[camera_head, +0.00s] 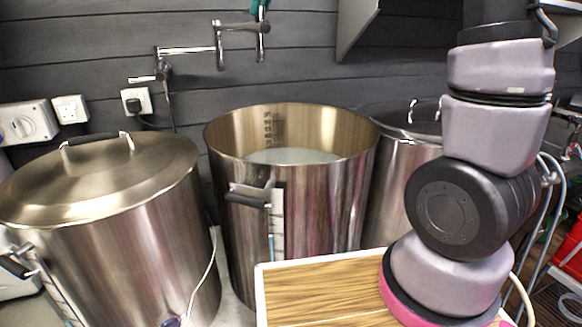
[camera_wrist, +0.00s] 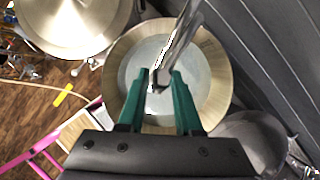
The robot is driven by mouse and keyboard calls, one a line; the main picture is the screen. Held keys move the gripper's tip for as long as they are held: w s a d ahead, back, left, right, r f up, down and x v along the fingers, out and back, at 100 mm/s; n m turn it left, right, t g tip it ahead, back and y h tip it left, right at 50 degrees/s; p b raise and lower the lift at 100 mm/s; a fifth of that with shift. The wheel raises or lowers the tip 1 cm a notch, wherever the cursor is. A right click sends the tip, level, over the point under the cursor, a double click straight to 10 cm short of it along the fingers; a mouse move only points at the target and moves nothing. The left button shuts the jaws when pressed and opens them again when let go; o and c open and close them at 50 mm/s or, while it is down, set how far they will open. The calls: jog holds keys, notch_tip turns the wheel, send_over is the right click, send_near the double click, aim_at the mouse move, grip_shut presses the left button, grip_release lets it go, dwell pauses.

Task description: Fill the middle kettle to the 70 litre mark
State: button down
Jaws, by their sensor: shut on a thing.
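The middle kettle (camera_head: 300,195) stands open, with pale liquid (camera_head: 292,156) inside below the rim. Dark marks run up its inner back wall, but their figures are too small to read. A sight gauge (camera_head: 277,220) with a blue strip is on its front. The jointed wall tap (camera_head: 219,46) reaches over the kettle from the back wall. In the wrist view my gripper (camera_wrist: 160,82), with green fingers, is shut on a metal part of the tap (camera_wrist: 178,45) above the open kettle (camera_wrist: 218,88). In the head view only a green bit of it shows at the top edge. I cannot tell whether water runs.
A lidded kettle (camera_head: 110,215) stands at the left and another lidded kettle (camera_head: 408,150) at the right, partly behind my arm. A wooden board with a pale edge (camera_head: 320,290) lies in front. A cabinet (camera_head: 357,22) hangs at upper right.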

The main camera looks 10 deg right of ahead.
jog(key=shift+n, duration=1)
jog(key=c, duration=0.5)
grip_release()
jog(key=w+v, duration=0.1)
jog(key=v, duration=0.9)
jog(key=s+d+f+n, duration=0.1)
jog(key=s+d+n, duration=0.3)
jog(key=s+d, duration=0.2)
jog(key=s+d+f+n+t, duration=0.2)
jog(key=s+d+f+n, duration=0.3)
jog(key=s+f+n, duration=0.3)
jog(key=s+d+f+n+t+h, duration=0.1)
jog(key=s+d+f+n+t, duration=0.1)
jog(key=s+d+f+n, duration=0.3)
jog(key=s+f+n, duration=0.2)
jog(key=s+f, duration=0.2)
jog(key=f, duration=0.2)
jog(key=shift+n+h, duration=0.3)
jog(key=shift+n, duration=0.1)
